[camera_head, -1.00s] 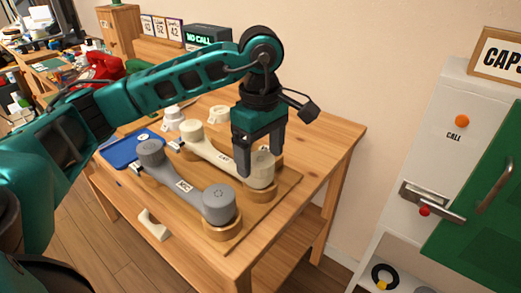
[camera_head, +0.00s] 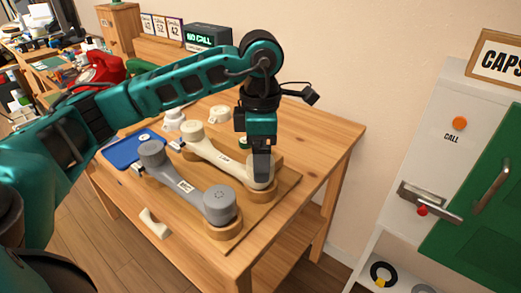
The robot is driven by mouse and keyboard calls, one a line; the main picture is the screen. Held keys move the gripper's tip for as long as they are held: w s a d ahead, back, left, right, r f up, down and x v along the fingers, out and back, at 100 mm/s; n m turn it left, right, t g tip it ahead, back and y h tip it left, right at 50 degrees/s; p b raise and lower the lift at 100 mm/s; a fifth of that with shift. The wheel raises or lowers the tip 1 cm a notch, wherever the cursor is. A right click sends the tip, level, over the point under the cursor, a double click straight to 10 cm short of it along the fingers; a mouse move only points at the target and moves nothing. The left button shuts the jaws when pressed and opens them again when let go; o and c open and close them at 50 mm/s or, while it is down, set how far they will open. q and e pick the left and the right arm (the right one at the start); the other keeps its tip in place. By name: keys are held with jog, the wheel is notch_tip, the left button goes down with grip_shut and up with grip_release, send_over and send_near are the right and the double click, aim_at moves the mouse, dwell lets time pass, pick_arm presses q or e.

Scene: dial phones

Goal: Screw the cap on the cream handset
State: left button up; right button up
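The cream handset (camera_head: 222,157) lies diagonally on two wooden rests on a board, behind the grey handset (camera_head: 184,185). Its far-left end (camera_head: 190,131) is a round cream piece. My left gripper (camera_head: 262,167) points straight down at its near-right end. The near finger covers much of that end, and the other finger is hidden behind it. I cannot tell whether the fingers grip a cap there or are apart around it. A small round cream piece (camera_head: 219,113) lies on the table behind. My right gripper is not in view.
A blue tray (camera_head: 122,154) and a white object (camera_head: 173,119) are at the left of the wooden table (camera_head: 318,150). A red phone (camera_head: 100,68) and a "NO CALL" sign (camera_head: 207,38) stand behind. A white cabinet with a green door (camera_head: 480,220) is at right.

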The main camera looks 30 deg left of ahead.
pick_arm(q)
jog(key=shift+n, duration=1.1)
jog(key=c, duration=1)
jog(key=m+b, duration=0.1)
jog(key=m, duration=0.3)
jog(key=shift+f, duration=0.15)
jog(key=shift+m+b, duration=0.55)
jog(key=shift+m, duration=0.85)
